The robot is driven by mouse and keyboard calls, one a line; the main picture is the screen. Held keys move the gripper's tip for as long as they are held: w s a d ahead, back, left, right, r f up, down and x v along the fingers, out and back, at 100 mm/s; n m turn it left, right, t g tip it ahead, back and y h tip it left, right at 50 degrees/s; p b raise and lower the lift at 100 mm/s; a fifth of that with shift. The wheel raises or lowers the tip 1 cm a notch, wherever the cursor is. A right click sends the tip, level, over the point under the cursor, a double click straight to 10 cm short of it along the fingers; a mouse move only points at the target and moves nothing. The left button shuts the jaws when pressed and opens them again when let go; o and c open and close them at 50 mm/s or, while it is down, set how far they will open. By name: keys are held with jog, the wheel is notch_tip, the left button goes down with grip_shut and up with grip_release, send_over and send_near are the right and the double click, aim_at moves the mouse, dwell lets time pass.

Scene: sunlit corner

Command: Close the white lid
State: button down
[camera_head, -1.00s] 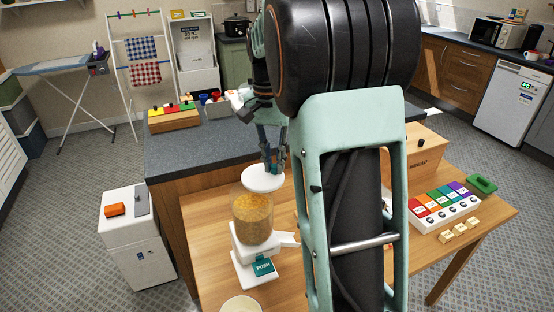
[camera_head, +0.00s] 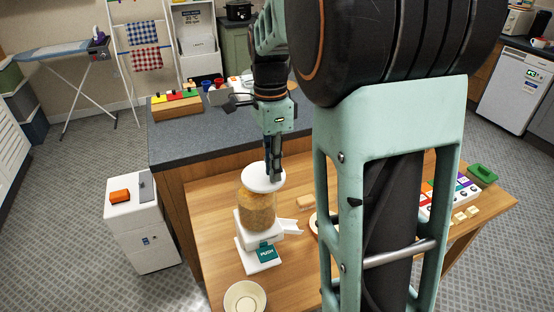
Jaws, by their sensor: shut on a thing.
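The white lid (camera_head: 256,183) is a round disc over the top of a clear jar of golden grains (camera_head: 257,210). The jar is part of a white dispenser (camera_head: 249,242) with a side spout and a teal PUSH lever (camera_head: 266,253). The lid looks slightly to the right of the jar's middle, and I cannot tell whether it rests fully on the rim. My gripper (camera_head: 273,177) points down at the lid's right part and is shut on it. The fingers hide the gripped spot.
A cream bowl (camera_head: 245,298) stands in front of the dispenser on the wooden table (camera_head: 208,215). A grey counter (camera_head: 215,140) lies behind. My arm hides much of the table's right side, where coloured blocks (camera_head: 467,190) and a green-lidded item (camera_head: 482,175) show.

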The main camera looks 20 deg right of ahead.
aim_at(259, 187)
jog(key=a+m, duration=0.1)
jog(key=s+a+m+p, duration=0.1)
jog(key=m, duration=0.1)
jog(key=shift+r, duration=0.15)
jog(key=shift+s+a+m+p, duration=0.1)
jog(key=shift+a+m+p, duration=0.15)
jog(key=shift+a+m, duration=0.4)
jog(key=shift+s+a+m+p, duration=0.1)
jog(key=shift+a+m+p, duration=0.15)
jog(key=shift+m, duration=0.7)
jog(key=c, duration=1.9)
grip_release()
notch_tip(259, 187, up, 12)
jog(key=shift+w+d, duration=0.15)
jog(key=shift+w, duration=0.15)
